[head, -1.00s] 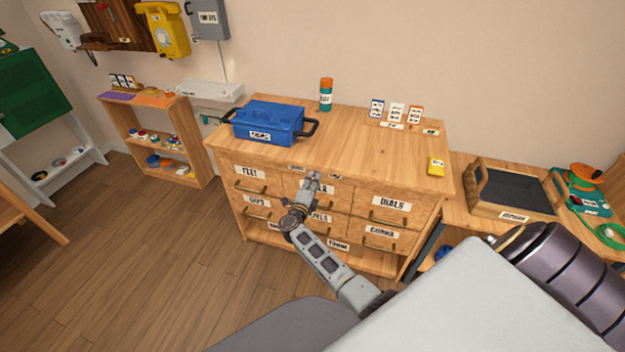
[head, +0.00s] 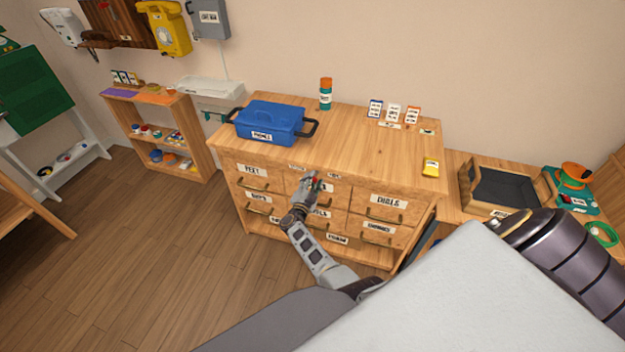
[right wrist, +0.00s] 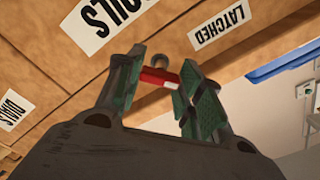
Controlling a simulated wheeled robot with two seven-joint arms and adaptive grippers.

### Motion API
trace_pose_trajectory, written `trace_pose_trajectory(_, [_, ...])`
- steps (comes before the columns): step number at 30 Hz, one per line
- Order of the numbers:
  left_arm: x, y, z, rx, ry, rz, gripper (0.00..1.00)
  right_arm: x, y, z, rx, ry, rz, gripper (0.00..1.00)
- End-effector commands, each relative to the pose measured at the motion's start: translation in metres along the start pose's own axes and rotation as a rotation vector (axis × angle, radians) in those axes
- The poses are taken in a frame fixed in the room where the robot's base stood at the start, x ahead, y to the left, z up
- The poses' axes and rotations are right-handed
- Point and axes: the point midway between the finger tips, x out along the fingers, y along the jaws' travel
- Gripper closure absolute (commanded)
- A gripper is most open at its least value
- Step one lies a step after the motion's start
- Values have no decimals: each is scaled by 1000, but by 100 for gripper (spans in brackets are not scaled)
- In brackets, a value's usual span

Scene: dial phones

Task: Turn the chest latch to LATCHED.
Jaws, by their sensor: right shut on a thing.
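The chest of drawers (head: 330,140) stands against the wall with labelled drawers. The red chest latch (right wrist: 158,78) shows in the right wrist view, with a small round metal pivot above it. In the head view it is a small red spot (head: 316,182) at the top middle of the chest front. My right gripper (head: 313,181) is closed around the red latch, with a finger on each side in the wrist view (right wrist: 160,85). The LATCHED label (right wrist: 219,27) appears upside down beside the latch. My left gripper is not in view.
On the chest top are a blue toolbox (head: 268,120), a teal and orange can (head: 326,94), small cards (head: 394,113) and a yellow item (head: 431,169). A dark tray (head: 503,188) stands to the right. Floor is clear to the left.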

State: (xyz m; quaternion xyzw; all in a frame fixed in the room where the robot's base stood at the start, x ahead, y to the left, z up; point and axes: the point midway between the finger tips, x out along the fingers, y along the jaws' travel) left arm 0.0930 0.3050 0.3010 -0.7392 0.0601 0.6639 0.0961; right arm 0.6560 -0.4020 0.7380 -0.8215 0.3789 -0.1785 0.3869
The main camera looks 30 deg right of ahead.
Motion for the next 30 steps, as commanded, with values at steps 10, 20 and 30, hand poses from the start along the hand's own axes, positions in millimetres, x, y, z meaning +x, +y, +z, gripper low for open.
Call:
trace_pose_trajectory(10, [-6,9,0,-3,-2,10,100,-1,1,1,-107,-2,1,87])
trace_pose_trajectory(20, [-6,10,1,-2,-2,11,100,-1,1,1,-113,-2,1,87])
trace_pose_trajectory(30, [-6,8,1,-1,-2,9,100,0,1,1,-111,-1,0,41])
